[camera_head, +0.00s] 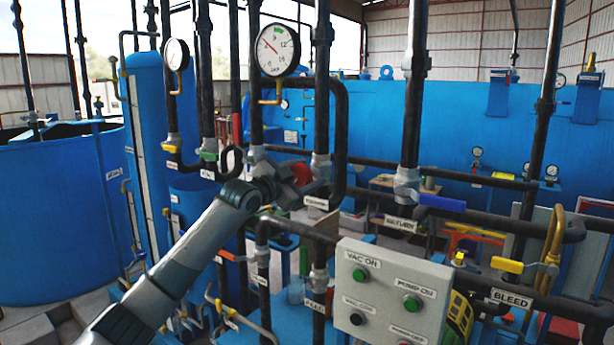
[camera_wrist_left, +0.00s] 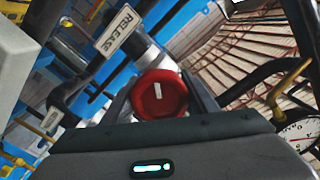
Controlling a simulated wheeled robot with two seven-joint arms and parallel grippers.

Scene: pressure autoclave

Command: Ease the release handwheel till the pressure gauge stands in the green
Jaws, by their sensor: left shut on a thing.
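The red release handwheel (camera_head: 301,174) sits on the dark pipework left of centre in the head view. In the left wrist view the handwheel (camera_wrist_left: 160,94) lies between my fingers, its white mark near upright. My left gripper (camera_wrist_left: 161,98) is shut on it; in the head view the gripper (camera_head: 292,180) reaches it from the left, its fingers partly hidden. A RELEASE label (camera_wrist_left: 117,30) shows beside it. The large white pressure gauge (camera_head: 279,50) is above, with a green band at the top of its dial. Its red needle points up and left, outside the green. My right gripper is not in view.
A grey button panel (camera_head: 385,295) stands in front at lower centre. A blue lever (camera_head: 442,202) and a yellow BLEED handle (camera_head: 507,265) are to the right. Vertical black pipes stand close around the handwheel. A large blue vessel (camera_head: 450,130) fills the back.

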